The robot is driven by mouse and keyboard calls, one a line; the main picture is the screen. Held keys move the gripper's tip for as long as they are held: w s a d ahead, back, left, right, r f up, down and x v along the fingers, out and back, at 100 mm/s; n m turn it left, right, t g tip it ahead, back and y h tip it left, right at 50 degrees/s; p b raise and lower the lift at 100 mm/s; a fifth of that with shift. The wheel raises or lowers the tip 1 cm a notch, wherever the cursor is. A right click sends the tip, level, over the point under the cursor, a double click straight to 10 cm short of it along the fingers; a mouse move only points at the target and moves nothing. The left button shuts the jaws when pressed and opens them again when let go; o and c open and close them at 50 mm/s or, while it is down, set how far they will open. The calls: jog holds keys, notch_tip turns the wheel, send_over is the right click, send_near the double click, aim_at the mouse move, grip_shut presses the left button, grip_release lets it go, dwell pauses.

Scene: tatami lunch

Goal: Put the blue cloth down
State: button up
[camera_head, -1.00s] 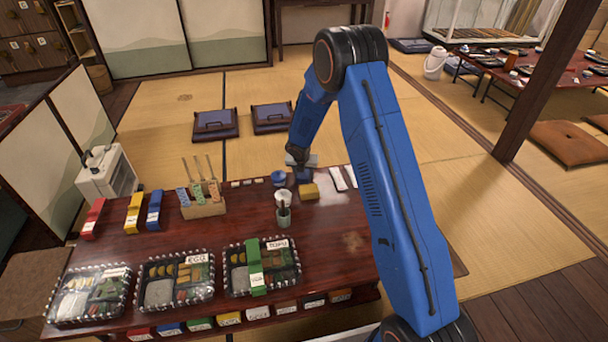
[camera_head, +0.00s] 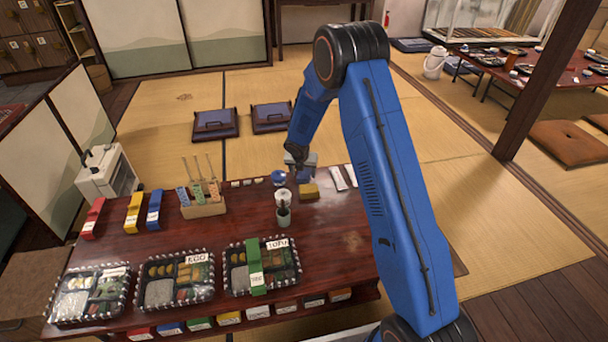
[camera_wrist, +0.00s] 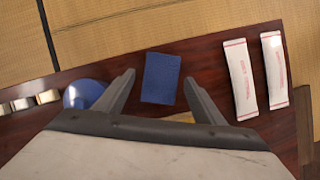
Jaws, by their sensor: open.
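The blue cloth (camera_wrist: 161,78) is a small folded rectangle lying flat on the dark red table (camera_wrist: 205,62), near its far edge. It also shows in the head view (camera_head: 304,175), partly hidden below my gripper (camera_head: 300,163). In the wrist view my gripper (camera_wrist: 159,80) is open, with one finger on each side of the cloth and a gap to both. Nothing is held.
A blue round object (camera_wrist: 86,94) lies left of the cloth and two white wrapped packets (camera_wrist: 257,76) lie right. A yellow block (camera_head: 308,191) and a cup (camera_head: 283,214) stand nearer. Several bento boxes (camera_head: 178,281) fill the front.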

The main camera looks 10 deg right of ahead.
jog(key=v, duration=1.1)
jog(key=s+d+r+m, duration=0.4)
jog(key=s+r+m, duration=0.4)
jog(key=s+r, duration=0.35)
jog(key=s+d+r+m, duration=0.5)
jog(key=s+r+m, duration=0.3)
jog(key=s+r, duration=0.4)
jog(key=s+r+m+y, duration=0.1)
jog(key=s+m, duration=0.6)
jog(key=s, duration=0.7)
jog(key=s+r+m, duration=0.3)
jog(key=s+m, duration=0.5)
jog(key=s, duration=0.6)
jog(key=shift+s+r+m+t+y, duration=0.2)
jog(key=shift+r+m+t+y, duration=0.1)
jog(key=shift+r+t+y, duration=0.1)
jog(key=shift+d, duration=0.15)
